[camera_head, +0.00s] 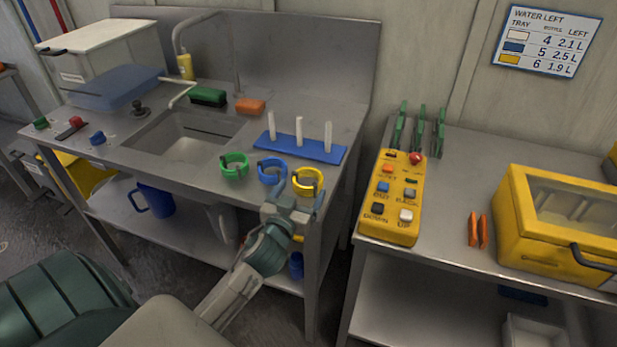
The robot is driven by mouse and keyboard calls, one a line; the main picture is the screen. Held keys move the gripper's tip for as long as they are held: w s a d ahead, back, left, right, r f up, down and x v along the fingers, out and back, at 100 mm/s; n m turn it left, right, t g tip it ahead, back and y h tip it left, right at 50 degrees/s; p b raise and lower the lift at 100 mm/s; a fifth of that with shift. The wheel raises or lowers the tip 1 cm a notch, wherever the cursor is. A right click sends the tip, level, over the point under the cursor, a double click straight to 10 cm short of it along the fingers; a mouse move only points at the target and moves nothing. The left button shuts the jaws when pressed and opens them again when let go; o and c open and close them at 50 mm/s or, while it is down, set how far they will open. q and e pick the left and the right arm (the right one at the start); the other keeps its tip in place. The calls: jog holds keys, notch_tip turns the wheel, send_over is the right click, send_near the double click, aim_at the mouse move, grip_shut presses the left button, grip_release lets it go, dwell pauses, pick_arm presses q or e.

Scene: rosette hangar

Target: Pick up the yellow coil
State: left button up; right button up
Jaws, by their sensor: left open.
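The yellow coil (308,191) is a ring at the front right of the steel sink counter, with a dark clip on it. My left gripper (297,192) comes up from below and is open at the front edge of the counter. Its fingers are around or just in front of the yellow coil; I cannot tell whether they touch it. A blue coil (271,182) stands just left of the yellow one, and a green coil (234,174) farther left. My right gripper is out of view.
A blue peg board (298,151) with white pegs lies behind the coils. The sink basin (185,140) is to the left. A yellow control box (392,207) and a yellow case (560,225) are on the right bench, across a gap.

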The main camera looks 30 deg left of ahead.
aim_at(311, 171)
pick_arm(q)
jog(key=shift+x, duration=0.8)
jog(key=p+x, duration=0.2)
jog(key=x, duration=0.2)
jog(key=shift+w+a, duration=0.15)
jog(key=shift+w+f, duration=0.2)
jog(key=shift+w, duration=0.1)
jog(key=c, duration=0.7)
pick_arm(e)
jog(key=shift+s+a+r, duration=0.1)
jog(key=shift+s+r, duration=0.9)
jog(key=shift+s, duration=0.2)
